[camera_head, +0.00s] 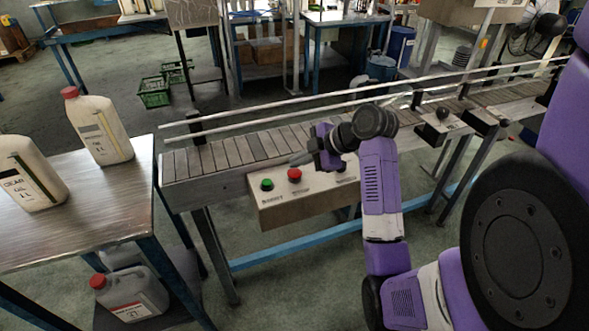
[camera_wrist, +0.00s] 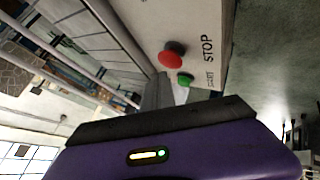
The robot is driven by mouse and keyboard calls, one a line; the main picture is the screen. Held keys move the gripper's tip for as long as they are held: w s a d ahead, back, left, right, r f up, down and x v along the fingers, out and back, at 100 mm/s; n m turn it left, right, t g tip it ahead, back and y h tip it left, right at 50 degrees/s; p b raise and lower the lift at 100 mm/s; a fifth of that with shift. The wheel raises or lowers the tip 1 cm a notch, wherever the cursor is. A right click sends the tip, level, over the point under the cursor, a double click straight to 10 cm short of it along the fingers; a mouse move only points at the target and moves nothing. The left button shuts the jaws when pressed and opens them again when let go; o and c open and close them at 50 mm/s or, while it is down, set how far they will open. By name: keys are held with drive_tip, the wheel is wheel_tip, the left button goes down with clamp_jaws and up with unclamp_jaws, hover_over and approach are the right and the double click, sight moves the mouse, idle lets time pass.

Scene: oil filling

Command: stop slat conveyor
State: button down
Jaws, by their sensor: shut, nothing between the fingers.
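The slat conveyor (camera_head: 228,152) runs from the middle left to the upper right in the head view. A beige control box (camera_head: 292,211) on its near side carries a red button (camera_head: 294,175) and a green button (camera_head: 267,184). The wrist view shows the red button (camera_wrist: 171,53), the green button (camera_wrist: 185,79) and the word STOP beside the red one. My gripper (camera_head: 297,158) is shut and empty, its fingertips just above and behind the red button in the head picture. Contact with the button does not show. The fingers also show in the wrist view (camera_wrist: 158,93).
A metal table (camera_head: 75,205) at the left bears two oil canisters (camera_head: 100,130) (camera_head: 30,172). A grey canister (camera_head: 130,294) stands below it. Rails (camera_head: 330,103) run along the conveyor. A black-knobbed box (camera_head: 442,127) sits farther right. Floor is open before the control box.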

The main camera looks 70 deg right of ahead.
sight(298, 173)
drive_tip(key=shift+r, duration=0.1)
drive_tip(key=shift+r+p, duration=1.95)
drive_tip(key=shift+r, duration=0.45)
